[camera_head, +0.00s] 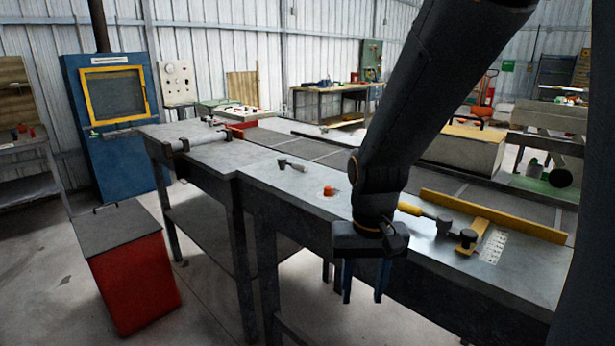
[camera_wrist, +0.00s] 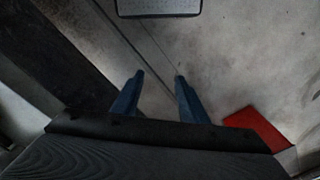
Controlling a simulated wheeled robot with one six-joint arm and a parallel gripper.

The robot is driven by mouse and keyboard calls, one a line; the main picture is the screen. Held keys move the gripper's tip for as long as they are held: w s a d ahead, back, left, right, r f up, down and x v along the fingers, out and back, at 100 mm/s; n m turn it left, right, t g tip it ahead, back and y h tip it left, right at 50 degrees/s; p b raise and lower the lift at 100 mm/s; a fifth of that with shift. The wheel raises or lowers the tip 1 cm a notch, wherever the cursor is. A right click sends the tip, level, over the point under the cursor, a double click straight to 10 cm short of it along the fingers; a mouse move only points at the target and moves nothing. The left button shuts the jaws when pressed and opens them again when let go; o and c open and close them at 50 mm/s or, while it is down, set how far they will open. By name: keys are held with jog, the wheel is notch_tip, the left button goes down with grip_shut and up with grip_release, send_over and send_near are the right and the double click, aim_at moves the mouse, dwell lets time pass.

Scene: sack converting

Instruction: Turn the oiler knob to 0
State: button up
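I cannot make out a knob marked as the oiler knob, or any 0 mark, in either view. A pale wall panel (camera_head: 177,83) with several round dials or knobs hangs at the back left, too small to read. My gripper (camera_head: 364,296) hangs fingers down in front of the long workbench's front edge, far from that panel. Its two blue fingers are apart with nothing between them. The wrist view shows the same open fingers (camera_wrist: 159,78) over bare concrete floor.
The grey workbench (camera_head: 228,155) carries a small hammer-like tool (camera_head: 292,164), an orange piece (camera_head: 329,190) and a yellow-handled tool (camera_head: 424,214). A red bin (camera_head: 135,280) stands at left, before a blue cabinet (camera_head: 122,165). Floor between bin and bench is clear.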

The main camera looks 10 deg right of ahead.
jog(key=w+r+m+p, duration=0.3)
jog(key=w+r+m, duration=0.45)
jog(key=w, duration=0.75)
notch_tip(320, 180, up, 9)
jog(key=m+p, duration=0.3)
jog(key=m, duration=0.5)
send_over(328, 187)
jog(key=shift+g, duration=0.3)
jog(key=shift+s+f+p, duration=0.1)
jog(key=shift+f+p, duration=0.85)
jog(key=shift+f, duration=2.85)
grip_shut()
